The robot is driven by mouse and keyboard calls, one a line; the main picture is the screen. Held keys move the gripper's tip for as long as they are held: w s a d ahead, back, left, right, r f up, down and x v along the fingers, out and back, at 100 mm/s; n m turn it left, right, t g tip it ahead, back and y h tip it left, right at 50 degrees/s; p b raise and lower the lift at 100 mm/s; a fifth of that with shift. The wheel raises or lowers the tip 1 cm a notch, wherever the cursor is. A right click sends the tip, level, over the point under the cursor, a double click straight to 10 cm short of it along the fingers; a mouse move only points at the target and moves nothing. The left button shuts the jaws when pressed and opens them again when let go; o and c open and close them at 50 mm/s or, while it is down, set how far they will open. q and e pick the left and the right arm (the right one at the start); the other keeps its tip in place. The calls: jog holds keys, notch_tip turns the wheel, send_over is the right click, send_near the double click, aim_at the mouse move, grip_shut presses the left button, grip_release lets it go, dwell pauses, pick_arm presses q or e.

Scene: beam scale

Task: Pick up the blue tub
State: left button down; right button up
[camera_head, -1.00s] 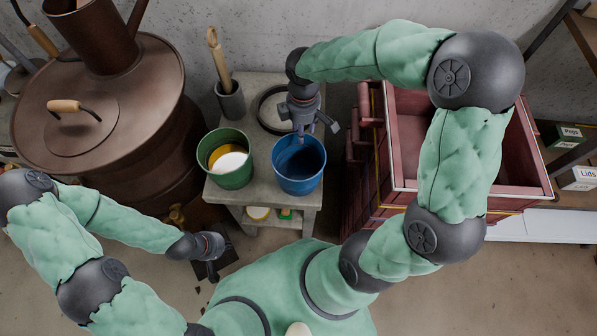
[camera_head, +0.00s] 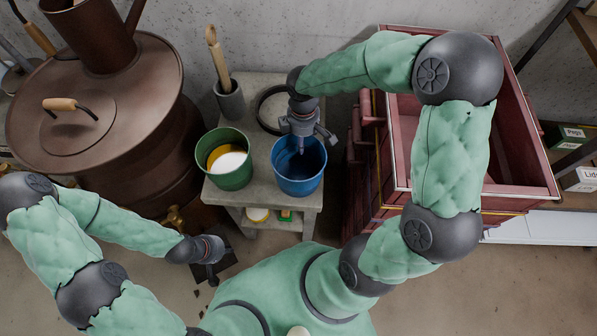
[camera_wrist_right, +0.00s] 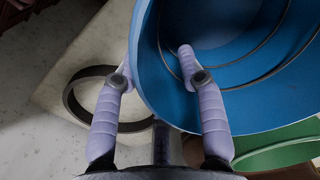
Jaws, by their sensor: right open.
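The blue tub (camera_head: 300,172) stands upright on the grey bench (camera_head: 275,207), to the right of a green tub. My right gripper (camera_head: 301,140) points down at its far rim. In the right wrist view, the blue tub (camera_wrist_right: 240,60) fills the upper right. There my right gripper (camera_wrist_right: 157,62) is open and straddles the tub wall, with one finger inside the tub and the other outside. Whether a finger touches the wall cannot be told. My left gripper (camera_head: 212,270) hangs low at the lower left, away from the tubs; its jaws are too small to read.
The green tub (camera_head: 232,176) with yellow and white contents is close beside the blue one. A dark ring (camera_head: 264,112) and a grey pot with a wooden-handled tool (camera_head: 231,100) are behind. A brown drum stands left, a red chest (camera_head: 386,195) right.

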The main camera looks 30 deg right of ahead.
jog(key=shift+f, duration=0.2)
dwell(0.4)
grip_shut()
